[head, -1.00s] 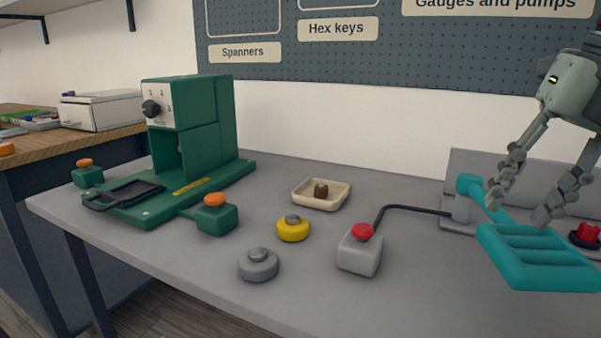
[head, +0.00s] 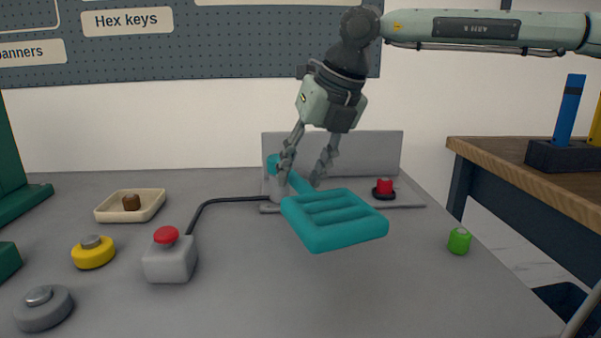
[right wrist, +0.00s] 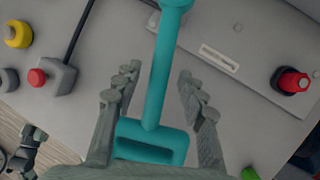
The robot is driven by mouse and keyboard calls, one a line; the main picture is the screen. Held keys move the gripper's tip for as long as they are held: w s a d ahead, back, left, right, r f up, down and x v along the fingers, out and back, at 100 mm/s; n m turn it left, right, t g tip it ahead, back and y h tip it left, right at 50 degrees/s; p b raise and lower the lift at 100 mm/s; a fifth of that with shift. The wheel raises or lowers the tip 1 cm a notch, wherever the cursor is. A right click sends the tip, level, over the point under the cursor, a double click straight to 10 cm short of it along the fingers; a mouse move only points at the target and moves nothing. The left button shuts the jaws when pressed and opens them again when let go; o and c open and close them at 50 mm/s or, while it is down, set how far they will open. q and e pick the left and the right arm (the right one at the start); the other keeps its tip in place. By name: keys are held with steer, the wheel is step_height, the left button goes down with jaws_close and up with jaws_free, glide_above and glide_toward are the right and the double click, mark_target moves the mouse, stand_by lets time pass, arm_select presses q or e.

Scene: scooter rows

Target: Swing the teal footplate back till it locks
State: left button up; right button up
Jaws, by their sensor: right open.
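The teal footplate (head: 334,219) is a slotted pad on a teal arm that runs back to an upright pivot (head: 276,180) on a grey bracket. The pad extends toward me over the grey table. My right gripper (head: 302,178) is open and points down, its fingers about the teal arm just behind the pad. In the right wrist view the teal arm (right wrist: 158,83) runs between the spread fingers, with a gap on both sides. Part of the pad is hidden there by my gripper.
A red knob (head: 384,187) sits on the bracket's base right of the footplate. A grey box with a red button (head: 170,257) is cabled to the bracket. A green cylinder (head: 459,241) stands near the right table edge. A grey panel (head: 345,152) rises behind the bracket.

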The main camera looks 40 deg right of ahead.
steer(key=shift+f, duration=0.1)
jaws_close()
